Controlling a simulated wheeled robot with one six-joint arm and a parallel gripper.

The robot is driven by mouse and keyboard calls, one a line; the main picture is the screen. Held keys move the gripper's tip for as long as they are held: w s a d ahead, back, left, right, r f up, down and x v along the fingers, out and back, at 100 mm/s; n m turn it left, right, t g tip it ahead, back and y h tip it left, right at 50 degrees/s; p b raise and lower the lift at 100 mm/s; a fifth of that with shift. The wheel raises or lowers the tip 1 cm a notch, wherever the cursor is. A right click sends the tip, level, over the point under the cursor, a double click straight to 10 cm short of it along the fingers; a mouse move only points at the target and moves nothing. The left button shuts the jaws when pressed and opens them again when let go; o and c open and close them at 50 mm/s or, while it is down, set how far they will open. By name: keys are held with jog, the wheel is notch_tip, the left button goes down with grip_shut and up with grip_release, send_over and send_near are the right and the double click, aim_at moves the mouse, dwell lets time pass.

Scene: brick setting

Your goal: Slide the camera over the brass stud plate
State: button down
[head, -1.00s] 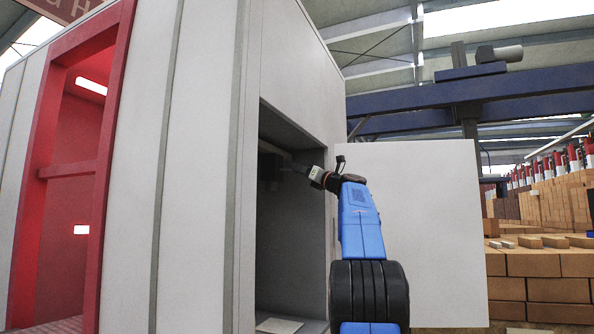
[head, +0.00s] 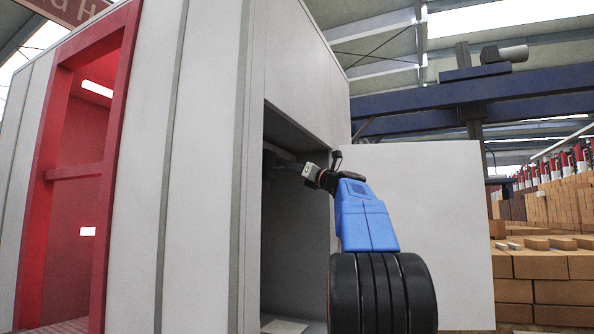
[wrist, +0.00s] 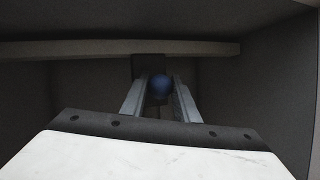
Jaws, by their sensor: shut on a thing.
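My gripper (wrist: 159,98) reaches into the open bay of a tall grey cabinet. In the wrist view its two grey fingers close on either side of a small dark camera with a round blue face (wrist: 161,86). The camera sits in front of a dark upright block (wrist: 149,64), and I cannot tell whether they touch. In the head view my gripper (head: 285,165) is small and shadowed, near a dark shape inside the bay. I cannot make out a brass stud plate in either view.
A pale bar or shelf edge (wrist: 60,50) crosses the bay behind the fingers. The cabinet (head: 205,170) walls close in on both sides. A large pale panel (head: 435,230) stands right of the opening. Brick stacks (head: 545,275) lie farther right.

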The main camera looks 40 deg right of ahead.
jog(key=s+a, duration=0.2)
jog(key=a, duration=0.4)
jog(key=s+a, duration=0.3)
jog(key=a, duration=0.4)
jog(key=shift+s+a, duration=0.2)
jog(key=shift+s, duration=0.1)
jog(key=c, duration=1.4)
grip_release()
jog(key=shift+a, duration=0.15)
jog(key=shift+s, duration=0.1)
jog(key=v, duration=1.7)
jog(key=shift+s+f, duration=0.1)
jog(key=shift+f, duration=0.05)
jog(key=shift+s, duration=0.1)
